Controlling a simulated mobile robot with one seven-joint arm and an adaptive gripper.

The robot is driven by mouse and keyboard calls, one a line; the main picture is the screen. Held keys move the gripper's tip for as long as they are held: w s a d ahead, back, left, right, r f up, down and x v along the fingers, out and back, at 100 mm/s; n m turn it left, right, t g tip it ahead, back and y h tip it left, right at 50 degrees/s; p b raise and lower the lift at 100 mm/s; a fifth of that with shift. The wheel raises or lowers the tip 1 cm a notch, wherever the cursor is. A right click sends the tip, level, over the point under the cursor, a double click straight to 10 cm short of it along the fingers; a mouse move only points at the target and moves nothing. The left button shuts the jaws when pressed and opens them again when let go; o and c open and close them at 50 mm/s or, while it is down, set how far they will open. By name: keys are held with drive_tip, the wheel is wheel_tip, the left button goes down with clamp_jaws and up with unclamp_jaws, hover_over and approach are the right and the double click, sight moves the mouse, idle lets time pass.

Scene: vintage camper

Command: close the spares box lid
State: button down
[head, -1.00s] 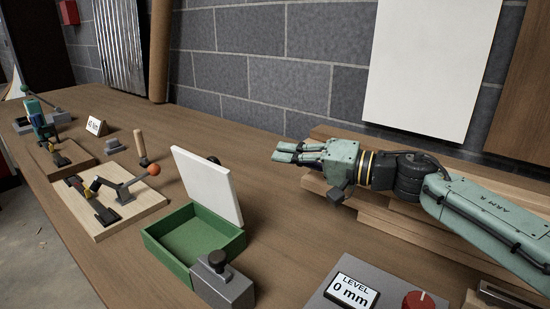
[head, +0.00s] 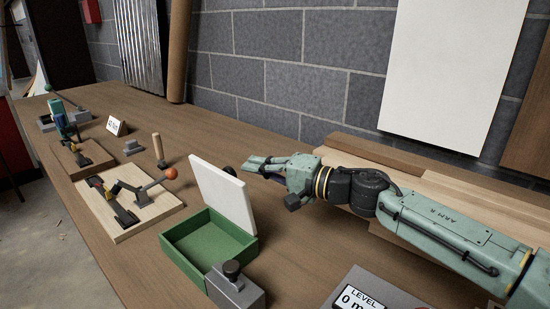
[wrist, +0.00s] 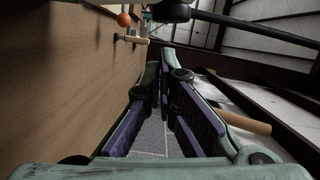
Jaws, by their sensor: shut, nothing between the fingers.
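The spares box is an open green tray (head: 183,228) on the bench in the head view. Its white lid (head: 224,195) stands up from the far right side, leaning slightly back. A dark round knob (head: 229,170) shows behind the lid. My gripper (head: 252,163) is just beyond the lid's outer face, at about the height of its top edge. It looks apart from the lid, though the exact gap is unclear. In the wrist view my gripper (wrist: 165,72) has its fingers together and empty. A dark rounded part (wrist: 172,11) at the top may be the knob.
A grey block with a black knob (head: 232,271) stands at the box's near corner. A toggle clamp with an orange ball (head: 171,174) and an upright wooden handle (head: 158,147) are to the left. Timber boards (head: 400,175) lie behind my arm, before the block wall.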

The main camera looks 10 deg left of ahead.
drive_tip(key=shift+s+a+f, duration=0.15)
drive_tip(key=shift+s+a, duration=0.3)
drive_tip(key=shift+s, duration=0.25)
